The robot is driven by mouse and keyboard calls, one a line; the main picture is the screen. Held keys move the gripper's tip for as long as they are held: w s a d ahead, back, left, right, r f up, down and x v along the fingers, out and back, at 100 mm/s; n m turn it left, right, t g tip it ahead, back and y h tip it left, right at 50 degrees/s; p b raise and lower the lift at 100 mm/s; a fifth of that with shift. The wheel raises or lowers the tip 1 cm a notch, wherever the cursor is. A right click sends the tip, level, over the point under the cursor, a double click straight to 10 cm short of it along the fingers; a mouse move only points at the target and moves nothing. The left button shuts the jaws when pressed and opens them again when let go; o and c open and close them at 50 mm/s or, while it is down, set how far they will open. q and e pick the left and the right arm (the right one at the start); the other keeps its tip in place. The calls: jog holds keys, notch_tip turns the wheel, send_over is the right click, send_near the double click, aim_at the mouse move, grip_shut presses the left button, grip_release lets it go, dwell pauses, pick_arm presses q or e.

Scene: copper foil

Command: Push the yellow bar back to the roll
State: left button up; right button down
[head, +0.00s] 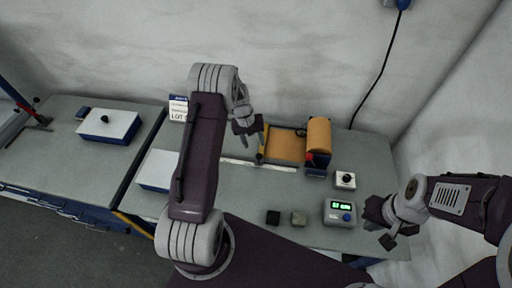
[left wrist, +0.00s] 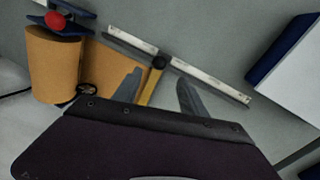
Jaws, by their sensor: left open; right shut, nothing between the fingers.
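The copper roll (head: 318,134) stands at the right end of a short stretch of flat foil (head: 287,146). The yellow bar (head: 262,151) lies at the foil's left end, apart from the roll. In the left wrist view the yellow bar (left wrist: 149,90) has a black knob (left wrist: 158,62) at its end by a pale rail (left wrist: 210,77). The roll (left wrist: 54,65) is at the left there. My left gripper (head: 245,130) is open, with the bar showing between its fingers in the wrist view; contact cannot be told. My right gripper (head: 384,228) is shut and empty at the bench's right edge.
A green-lit display box (head: 340,212), a white box with a black knob (head: 345,180), a black cube (head: 273,217) and a grey cube (head: 298,218) stand at the front right. A white-topped box (head: 155,170) and an upright card (head: 178,108) are at the left.

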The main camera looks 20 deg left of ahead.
aim_at(258, 154)
pick_arm(q)
jog(key=f+p, duration=0.1)
jog(key=f, duration=0.1)
jog(key=d+f+p, duration=0.1)
jog(key=f, duration=0.2)
jog(key=w+f+p, duration=0.1)
jog(key=f, duration=0.2)
jog(key=shift+d, duration=0.2)
jog(key=shift+d+f, duration=0.2)
jog(key=shift+f, duration=0.35)
grip_shut()
dwell(0.6)
